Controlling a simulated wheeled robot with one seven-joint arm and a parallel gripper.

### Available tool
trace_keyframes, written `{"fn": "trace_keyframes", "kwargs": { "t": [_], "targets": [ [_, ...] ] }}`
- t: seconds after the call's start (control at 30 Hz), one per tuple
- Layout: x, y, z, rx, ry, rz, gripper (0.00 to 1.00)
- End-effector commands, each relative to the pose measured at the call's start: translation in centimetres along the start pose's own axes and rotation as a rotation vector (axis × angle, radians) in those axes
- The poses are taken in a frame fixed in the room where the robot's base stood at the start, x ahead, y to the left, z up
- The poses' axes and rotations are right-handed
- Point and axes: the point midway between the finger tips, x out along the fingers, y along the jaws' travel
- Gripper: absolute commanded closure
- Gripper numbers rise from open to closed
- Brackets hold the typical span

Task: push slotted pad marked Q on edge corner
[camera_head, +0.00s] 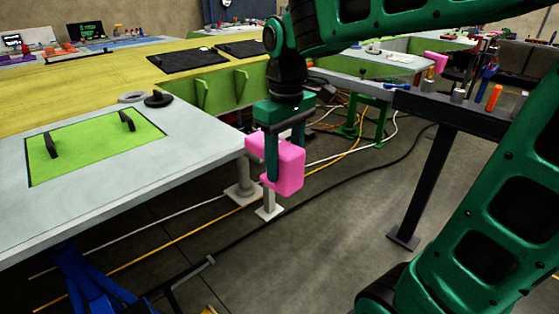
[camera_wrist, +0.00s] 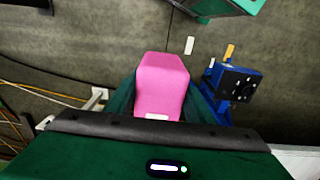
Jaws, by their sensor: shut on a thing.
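A pink block-like pad (camera_head: 287,168) is held in my gripper (camera_head: 282,158), whose dark green fingers are closed on it. The pad hangs in the air at the right corner of the grey table top (camera_head: 200,165). In the head view it overlaps that corner, and I cannot tell whether it touches. In the wrist view the pad (camera_wrist: 162,82) fills the space between the fingers, with a small white label at its near end. No letter Q can be read, and the slot is not clearly seen.
The grey table carries a green panel (camera_head: 95,143) with two black handles and a dark round knob (camera_head: 158,99). A dark bench (camera_head: 460,112) with tools and another pink piece (camera_head: 437,60) stands at right. Cables cross the floor. A blue stand (camera_wrist: 234,82) shows in the wrist view.

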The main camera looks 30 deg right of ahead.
Motion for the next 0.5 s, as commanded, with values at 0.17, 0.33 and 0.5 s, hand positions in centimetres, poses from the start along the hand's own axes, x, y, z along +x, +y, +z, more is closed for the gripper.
{"fn": "trace_keyframes", "kwargs": {
  "t": [0.17, 0.33, 0.5],
  "targets": [
    [0.0, 0.5, 0.1, 0.009, 0.000, 0.000, 0.79],
    [0.0, 0.6, -0.5, 0.011, 0.000, 0.000, 0.79],
    [0.0, 0.7, -1.8, 0.011, -0.001, 0.000, 0.79]
  ]
}}
